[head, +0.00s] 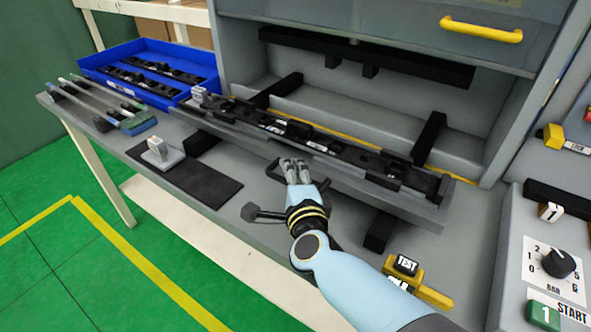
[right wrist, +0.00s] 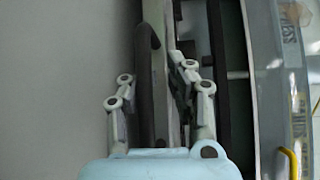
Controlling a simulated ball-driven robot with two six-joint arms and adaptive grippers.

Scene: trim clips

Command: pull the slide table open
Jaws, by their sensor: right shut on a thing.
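The slide table (head: 345,178) is a long grey tray in front of the machine's opening, bearing a long black trim part (head: 300,135) with small clips. It sits across dark rails (head: 429,139) that run out of the opening, with rail showing both behind and in front of it. A dark bar handle (head: 272,170) is on its front side; it also shows in the right wrist view (right wrist: 147,40). My right gripper (head: 292,166) is shut on the handle, and its fingers partly hide it. In the right wrist view my fingers (right wrist: 158,95) stand on either side of the handle. My left gripper is not in view.
A blue bin (head: 110,62) with black parts stands at the back left. A grey block (head: 161,152) and a dark mat (head: 205,183) lie on the bench at left. Yellow-and-black TEST blocks (head: 405,265) are right of my arm. A control panel (head: 545,265) is at far right.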

